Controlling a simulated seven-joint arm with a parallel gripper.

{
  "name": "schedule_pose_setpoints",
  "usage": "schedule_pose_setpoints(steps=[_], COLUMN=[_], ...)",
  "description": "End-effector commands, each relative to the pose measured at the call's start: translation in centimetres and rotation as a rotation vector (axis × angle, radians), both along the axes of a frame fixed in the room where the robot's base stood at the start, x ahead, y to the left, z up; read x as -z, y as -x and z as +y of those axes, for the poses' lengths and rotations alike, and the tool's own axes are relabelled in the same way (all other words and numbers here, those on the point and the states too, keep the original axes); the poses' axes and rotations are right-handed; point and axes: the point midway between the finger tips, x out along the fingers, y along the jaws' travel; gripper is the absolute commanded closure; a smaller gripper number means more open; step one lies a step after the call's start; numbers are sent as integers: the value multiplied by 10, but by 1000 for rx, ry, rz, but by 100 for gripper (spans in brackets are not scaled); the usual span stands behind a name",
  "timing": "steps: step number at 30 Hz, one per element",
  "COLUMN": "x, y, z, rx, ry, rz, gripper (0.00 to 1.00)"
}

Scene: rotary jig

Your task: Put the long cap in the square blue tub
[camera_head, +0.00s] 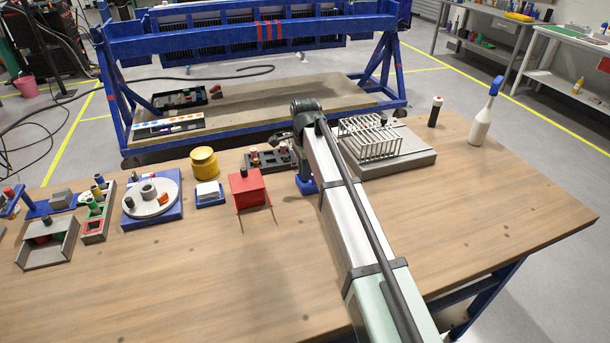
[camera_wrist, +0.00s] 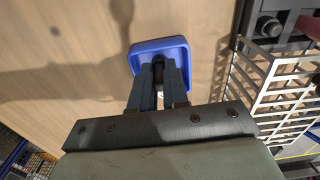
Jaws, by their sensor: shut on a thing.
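The square blue tub (camera_wrist: 180,46) lies under my fingertips in the wrist view. In the head view a blue edge of it (camera_head: 307,187) shows at the foot of my arm, which hides most of the rest. My gripper (camera_wrist: 158,72) is over the tub's near side, pointing down at it. It is shut on a narrow dark piece (camera_wrist: 158,69), which I take to be the long cap. The fingers cover most of the piece. I cannot tell whether it touches the tub floor or hangs above it.
A white wire rack (camera_head: 370,138) on a grey base stands right of the tub. A dark tray of parts (camera_head: 262,160) is behind, and a red box on legs (camera_head: 248,188) is to the left. A yellow cylinder (camera_head: 204,162) stands farther left. The front table is clear.

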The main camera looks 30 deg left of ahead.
Motion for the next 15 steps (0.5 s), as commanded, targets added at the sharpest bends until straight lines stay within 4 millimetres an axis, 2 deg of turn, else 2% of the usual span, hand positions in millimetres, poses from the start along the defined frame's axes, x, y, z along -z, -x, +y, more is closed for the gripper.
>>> schedule_pose_setpoints(steps=[4, 15], x=[17, 20], y=[1, 0], z=[0, 0], rx=[0, 0], ry=[1, 1], rz=[1, 1], gripper=[100, 100])
